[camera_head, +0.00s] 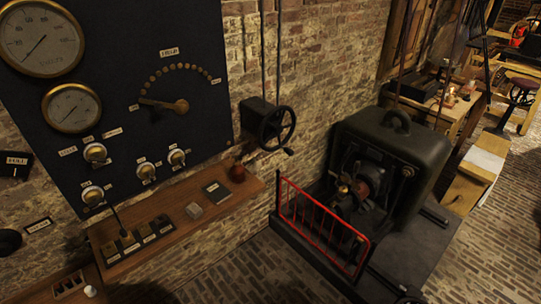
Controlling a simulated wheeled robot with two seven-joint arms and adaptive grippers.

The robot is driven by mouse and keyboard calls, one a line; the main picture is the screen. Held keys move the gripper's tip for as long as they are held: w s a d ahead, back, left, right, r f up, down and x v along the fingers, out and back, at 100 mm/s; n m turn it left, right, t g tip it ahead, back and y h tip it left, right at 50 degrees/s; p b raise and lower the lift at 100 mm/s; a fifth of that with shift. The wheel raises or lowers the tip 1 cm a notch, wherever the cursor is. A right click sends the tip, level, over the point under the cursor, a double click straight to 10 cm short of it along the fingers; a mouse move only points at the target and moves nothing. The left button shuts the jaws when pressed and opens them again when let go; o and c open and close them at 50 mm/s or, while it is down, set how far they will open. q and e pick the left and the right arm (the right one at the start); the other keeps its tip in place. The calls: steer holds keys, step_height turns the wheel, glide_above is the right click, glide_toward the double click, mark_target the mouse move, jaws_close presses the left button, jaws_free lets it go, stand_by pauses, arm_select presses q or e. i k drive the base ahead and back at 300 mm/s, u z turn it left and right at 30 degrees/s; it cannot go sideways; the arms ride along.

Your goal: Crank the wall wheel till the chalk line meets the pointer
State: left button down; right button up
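The wall wheel (277,128) is a dark spoked handwheel on a black box (252,114) fixed to the brick wall, right of the dark panel. Its small crank handle (289,151) sticks out at the lower right of the rim. Two pipes or rods run up the wall above the box. I cannot make out a chalk line or a pointer on the wheel at this size. Neither of my grippers can be made out in this view, and nothing touches the wheel.
A wooden shelf (238,200) with switches and small objects runs below the gauge panel (120,30). A dark machine (400,150) behind a red railing (318,215) stands right of the wheel. Brick floor (235,280) is clear in front.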

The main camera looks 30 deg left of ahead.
mark_target(277, 130)
steer(key=u, duration=1.5)
steer(key=i, duration=0.9)
steer(key=z, duration=1.85)
